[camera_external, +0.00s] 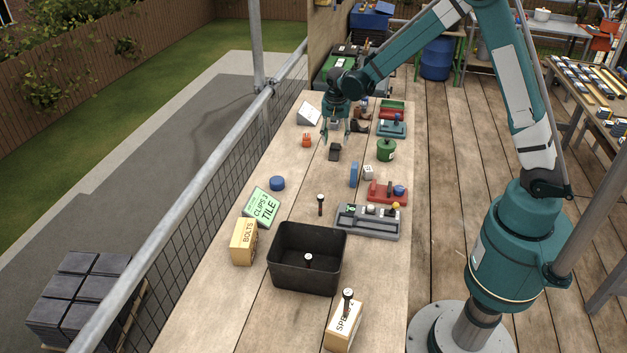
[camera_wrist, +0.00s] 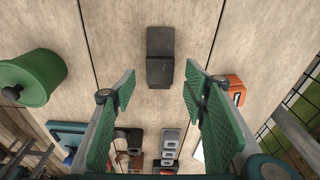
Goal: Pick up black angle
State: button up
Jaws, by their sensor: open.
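The black angle (camera_external: 335,152) lies on the wooden bench below my gripper in the external view. In the wrist view the black angle (camera_wrist: 160,57) is a dark piece with two faces, at the upper middle. My gripper (camera_external: 337,135) hangs over the bench, just beyond the black angle. In the wrist view my gripper (camera_wrist: 160,85) has its two green-padded fingers spread wide, with the black angle ahead of the gap between them. Nothing is held. The height between the fingertips and the angle is hard to tell.
An orange piece (camera_external: 306,140) lies left of the angle, and a green pot (camera_external: 386,150) stands to the right. A black bin (camera_external: 307,258), a bolts box (camera_external: 243,242) and a grey tray (camera_external: 368,222) stand nearer. Bare bench surrounds the angle.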

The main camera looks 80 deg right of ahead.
aim_at(335, 145)
jog(key=shift+d+f+b, duration=0.15)
jog(key=shift+f, duration=1.1)
jog(key=shift+d+f+b, duration=0.1)
jog(key=shift+f+b, duration=0.05)
jog(key=shift+f, duration=1.1)
jog(key=c, duration=0.9)
